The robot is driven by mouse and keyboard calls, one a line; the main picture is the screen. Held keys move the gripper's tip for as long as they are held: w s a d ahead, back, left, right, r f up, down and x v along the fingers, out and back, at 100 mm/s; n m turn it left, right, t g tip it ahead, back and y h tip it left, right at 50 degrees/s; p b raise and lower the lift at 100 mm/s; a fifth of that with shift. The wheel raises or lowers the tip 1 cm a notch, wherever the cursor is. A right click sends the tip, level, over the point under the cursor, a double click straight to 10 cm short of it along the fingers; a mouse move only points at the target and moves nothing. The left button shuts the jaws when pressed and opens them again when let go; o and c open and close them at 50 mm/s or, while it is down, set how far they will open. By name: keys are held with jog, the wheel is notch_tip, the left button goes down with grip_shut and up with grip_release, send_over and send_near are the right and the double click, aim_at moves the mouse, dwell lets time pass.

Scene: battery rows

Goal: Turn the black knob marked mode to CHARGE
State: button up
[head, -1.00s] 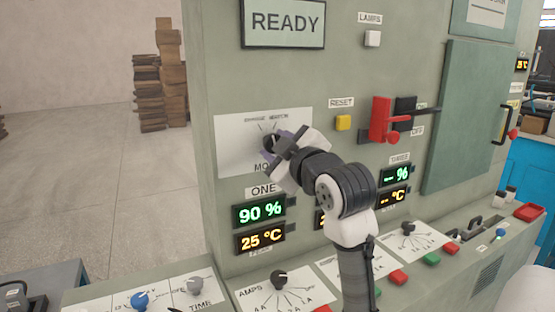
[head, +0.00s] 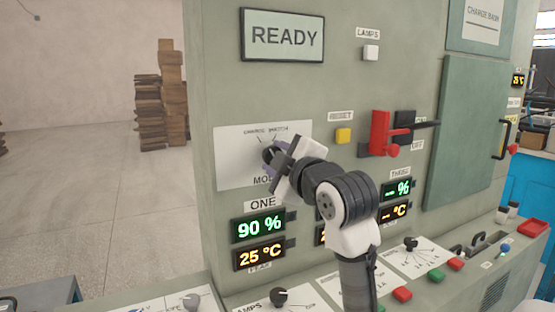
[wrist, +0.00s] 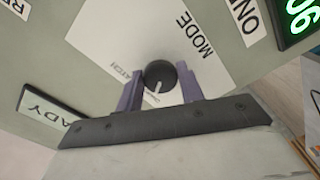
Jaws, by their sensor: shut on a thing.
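The black mode knob (wrist: 160,74) sits on a white plate in the wrist view, with the word MODE beside it. It also shows in the head view (head: 268,154), partly hidden by my gripper. My gripper (wrist: 160,88) is shut on the knob, one purple finger on each side; it also shows in the head view (head: 274,158). The knob's white pointer line points down in the wrist view, toward a small, partly hidden label that seems to read CHARGE. In the head view, CHARGE is left and WATCH right on the plate (head: 228,150).
A READY screen (head: 284,36) is above the plate. A yellow reset button (head: 343,135) and a red lever switch (head: 380,132) are to the right. Lit displays (head: 259,228) sit below. A sloping desk with knobs (head: 278,296) and buttons runs along the front.

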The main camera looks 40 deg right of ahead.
jog(key=o, duration=1)
jog(key=b+v, duration=0.2)
jog(key=v, duration=1.2)
jog(key=shift+w+a+b, duration=0.1)
jog(key=shift+b, duration=0.25)
